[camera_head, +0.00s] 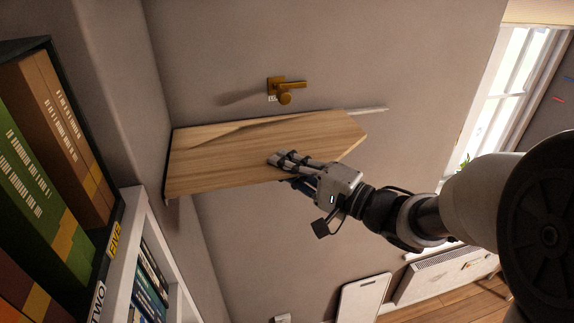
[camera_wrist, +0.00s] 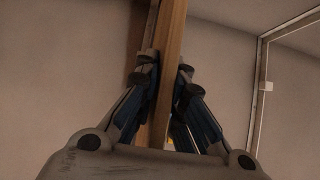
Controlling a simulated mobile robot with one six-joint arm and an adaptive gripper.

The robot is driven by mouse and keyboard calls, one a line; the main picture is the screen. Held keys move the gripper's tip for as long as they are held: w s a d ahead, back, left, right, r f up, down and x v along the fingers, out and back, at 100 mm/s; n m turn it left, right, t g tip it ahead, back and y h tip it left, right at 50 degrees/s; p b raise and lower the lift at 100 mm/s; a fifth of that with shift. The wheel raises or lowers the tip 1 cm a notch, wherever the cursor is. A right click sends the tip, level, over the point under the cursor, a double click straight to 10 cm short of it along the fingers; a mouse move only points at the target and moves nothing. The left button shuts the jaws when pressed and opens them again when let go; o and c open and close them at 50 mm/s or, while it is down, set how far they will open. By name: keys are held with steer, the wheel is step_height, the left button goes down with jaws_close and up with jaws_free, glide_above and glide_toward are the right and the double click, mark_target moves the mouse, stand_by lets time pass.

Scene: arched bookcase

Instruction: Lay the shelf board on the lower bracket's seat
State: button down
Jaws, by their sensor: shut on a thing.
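The shelf board (camera_head: 235,152) is a pale wooden plank with a slanted right end. It lies roughly level along the grey wall, its left end close to the corner. My gripper (camera_head: 283,160) is shut on the board's front edge, right of its middle. In the wrist view the board (camera_wrist: 170,60) shows edge-on between the two fingers of my gripper (camera_wrist: 165,75). A brass bracket (camera_head: 287,88) is on the wall above the board. I see no lower bracket for certain; the board may hide it, and I cannot tell whether the board touches a seat.
A thin white strip (camera_head: 368,111) runs along the wall by the board's right end. Large books (camera_head: 45,160) and a white bookcase (camera_head: 140,220) stand at the left. A radiator (camera_head: 440,275) and a pale panel (camera_head: 362,298) are low at the right. The wall below the board is clear.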

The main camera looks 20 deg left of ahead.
steer(key=shift+w+a+p, duration=0.4)
steer(key=shift+w+a, duration=0.05)
steer(key=shift+w, duration=0.3)
steer(key=c, duration=1.6)
jaws_free()
steer(key=v, duration=1.2)
